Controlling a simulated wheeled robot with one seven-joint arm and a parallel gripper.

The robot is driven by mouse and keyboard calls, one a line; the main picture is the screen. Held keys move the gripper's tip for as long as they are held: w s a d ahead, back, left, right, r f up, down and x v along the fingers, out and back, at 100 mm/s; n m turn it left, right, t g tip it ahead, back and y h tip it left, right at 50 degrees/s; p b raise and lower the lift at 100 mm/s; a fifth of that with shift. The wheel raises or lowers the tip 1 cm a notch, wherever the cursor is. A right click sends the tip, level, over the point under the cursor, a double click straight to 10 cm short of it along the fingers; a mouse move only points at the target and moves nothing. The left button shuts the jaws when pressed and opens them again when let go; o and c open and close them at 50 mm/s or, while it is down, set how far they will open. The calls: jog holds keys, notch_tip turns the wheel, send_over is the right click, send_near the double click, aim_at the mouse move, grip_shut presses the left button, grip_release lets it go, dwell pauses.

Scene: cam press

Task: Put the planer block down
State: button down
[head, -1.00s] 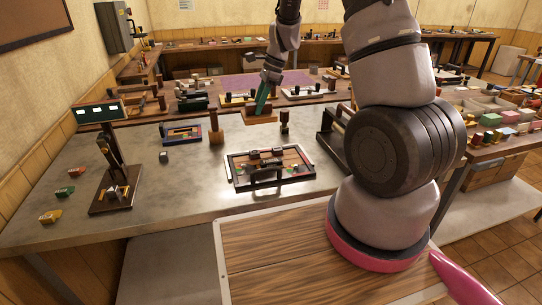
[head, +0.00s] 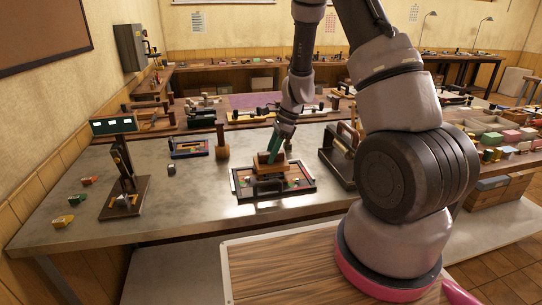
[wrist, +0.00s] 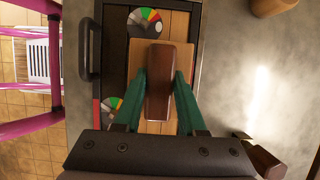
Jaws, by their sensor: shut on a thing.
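The planer block (head: 268,165) has a light wood base and a dark brown grip, which also shows in the wrist view (wrist: 159,82). My gripper (head: 275,148) points down with its green fingers on both sides of the brown grip, shut on it. In the wrist view the fingers (wrist: 159,85) close on the grip, and the light base shows around it. The block is over the back part of a black-framed panel (head: 247,191) on the metal bench. I cannot tell whether its underside touches the panel.
The panel has a black handle (wrist: 88,50) and coloured dials (wrist: 145,22). A wooden mallet-like post (head: 222,150) stands behind left, and a roller device (head: 337,160) stands right. A dark stand (head: 125,190) is at left.

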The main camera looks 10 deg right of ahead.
jog(key=shift+f, duration=0.3)
jog(key=shift+f, duration=0.2)
jog(key=shift+c, duration=2.4)
grip_release()
jog(key=shift+r, duration=0.1)
jog(key=v, duration=1.1)
jog(key=shift+d+r, duration=0.15)
jog(key=shift+r, duration=0.25)
jog(key=s+d+r+n+t+h, duration=0.1)
jog(key=s+r+n+t, duration=0.6)
jog(key=s+r+n, duration=0.7)
jog(key=s+r+h, duration=0.1)
jog(key=s+r, duration=0.7)
jog(key=r, duration=0.3)
jog(key=shift+s+d, duration=0.15)
jog(key=shift+d, duration=0.05)
